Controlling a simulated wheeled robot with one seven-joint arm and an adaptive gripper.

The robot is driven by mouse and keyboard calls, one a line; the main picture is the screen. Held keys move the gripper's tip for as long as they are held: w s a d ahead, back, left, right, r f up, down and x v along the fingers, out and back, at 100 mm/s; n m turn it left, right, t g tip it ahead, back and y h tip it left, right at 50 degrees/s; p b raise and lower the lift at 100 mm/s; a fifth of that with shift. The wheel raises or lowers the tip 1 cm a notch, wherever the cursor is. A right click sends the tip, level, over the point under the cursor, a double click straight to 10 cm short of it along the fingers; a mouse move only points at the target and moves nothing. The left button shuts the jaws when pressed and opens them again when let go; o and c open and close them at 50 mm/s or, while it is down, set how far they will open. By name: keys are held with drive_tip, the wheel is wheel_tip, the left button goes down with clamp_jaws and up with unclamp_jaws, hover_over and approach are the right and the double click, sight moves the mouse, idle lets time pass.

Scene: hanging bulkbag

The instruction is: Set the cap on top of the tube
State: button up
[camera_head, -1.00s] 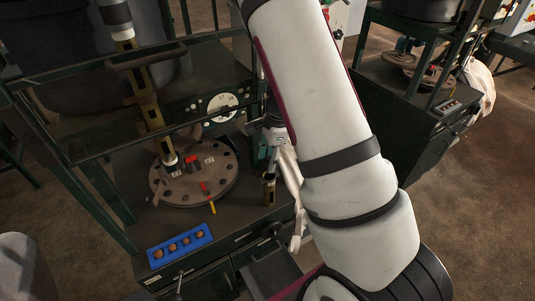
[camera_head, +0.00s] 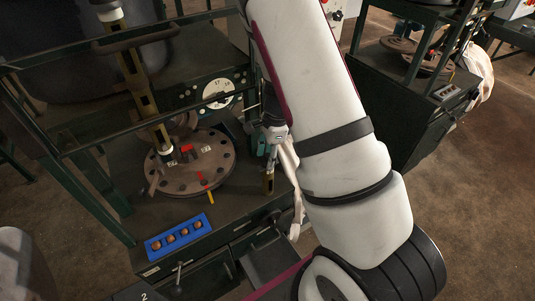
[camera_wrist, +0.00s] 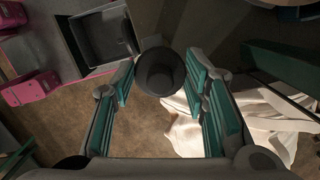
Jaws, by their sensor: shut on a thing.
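My gripper (camera_wrist: 158,88) is shut on a dark, round, hollow-looking piece, which I take to be the cap (camera_wrist: 160,72); it sits between the teal finger pads in the wrist view. In the head view my gripper (camera_head: 270,139) hangs right of the round flanged plate, partly behind my arm. A short brass slotted piece (camera_head: 268,183) shows just below the fingers; I cannot tell whether it is the held thing. A slotted brass upright, perhaps the tube (camera_head: 146,104), stands on the round plate (camera_head: 182,180), apart from the gripper, with a pale collar high up.
Green frame bars cross in front of the upright. A blue tray (camera_head: 178,236) with several round brown pieces lies at the bench's front. White cloth (camera_wrist: 215,130) hangs beside my gripper. An open grey drawer (camera_head: 270,259) is below.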

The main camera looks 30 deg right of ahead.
sight(268, 155)
idle(0.4)
drive_tip(key=o, duration=1)
drive_tip(key=shift+r, duration=0.1)
drive_tip(key=shift+r+p, duration=1.1)
drive_tip(key=shift+r, duration=2.35)
